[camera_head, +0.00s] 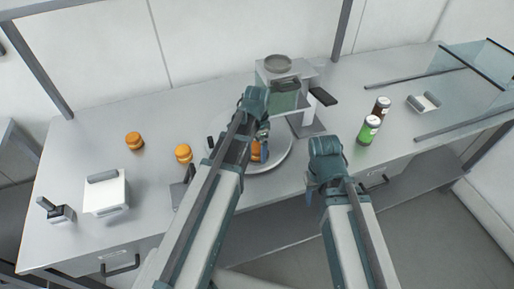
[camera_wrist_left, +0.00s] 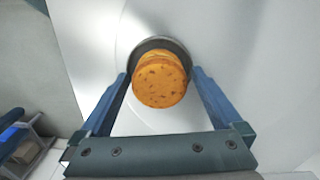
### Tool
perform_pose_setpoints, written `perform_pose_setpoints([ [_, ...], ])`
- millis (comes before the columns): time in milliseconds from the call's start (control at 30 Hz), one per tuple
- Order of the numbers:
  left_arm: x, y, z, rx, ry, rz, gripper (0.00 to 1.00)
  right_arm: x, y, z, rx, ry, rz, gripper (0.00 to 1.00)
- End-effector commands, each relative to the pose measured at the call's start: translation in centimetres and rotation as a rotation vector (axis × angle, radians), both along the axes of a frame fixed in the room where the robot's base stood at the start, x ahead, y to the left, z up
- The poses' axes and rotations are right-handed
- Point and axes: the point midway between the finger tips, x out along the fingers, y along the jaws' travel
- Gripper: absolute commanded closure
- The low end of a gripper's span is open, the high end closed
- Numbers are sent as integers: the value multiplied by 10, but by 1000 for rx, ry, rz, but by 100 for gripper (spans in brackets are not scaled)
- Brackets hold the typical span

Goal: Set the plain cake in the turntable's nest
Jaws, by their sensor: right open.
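An orange, dark-specked round cake (camera_wrist_left: 160,84) shows between my left gripper's fingers (camera_wrist_left: 162,78), which lie close against its two sides. In the head view this cake (camera_head: 257,151) is over the pale round turntable (camera_head: 282,157), partly hidden by my left gripper (camera_head: 262,135). In the left wrist view the turntable's dark nest ring (camera_wrist_left: 148,44) shows behind the cake; I cannot tell whether the cake rests in it. Two more orange cakes, one far left (camera_head: 134,141) and one nearer (camera_head: 184,153), stand on the counter. My right gripper (camera_head: 310,190) is open and empty at the counter's front edge.
A grey machine (camera_head: 290,90) stands behind the turntable. A green-labelled jar (camera_head: 368,130) and a dark jar (camera_head: 381,107) stand to the right. A white box (camera_head: 105,194) and a small dark-handled tool (camera_head: 56,211) are at left. The back left counter is clear.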

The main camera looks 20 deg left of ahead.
Motion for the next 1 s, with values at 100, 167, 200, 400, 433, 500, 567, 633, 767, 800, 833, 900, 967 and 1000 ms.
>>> perform_pose_setpoints([
  [100,0,0,0,0,0,0,0,0,0,0,0,0,0,50],
  [167,0,0,0,0,0,0,0,0,0,0,0,0,0,50],
  [200,0,0,0,0,0,0,0,0,0,0,0,0,0,50],
  [400,0,0,7,0,0,0,0,0,0,7,0,0,0,50],
  [433,0,0,9,0,0,0,0,0,0,9,0,0,0,50],
  [500,0,0,15,0,0,0,0,0,0,15,0,0,0,50],
  [567,0,0,21,0,0,0,0,0,0,21,0,0,1,50],
  [633,0,0,29,0,0,0,0,0,0,29,0,0,1,50],
  [767,0,0,48,0,0,0,0,0,0,48,0,0,2,50],
  [800,0,0,54,0,0,0,0,0,0,54,0,0,2,50],
  [833,0,0,59,0,0,0,0,0,0,59,0,0,2,50],
  [900,0,0,69,0,0,0,0,0,0,69,0,0,1,50],
  [967,0,0,78,0,0,0,0,0,0,78,0,0,0,50],
  [1000,0,0,84,0,0,0,0,0,0,84,1,0,-1,50],
])
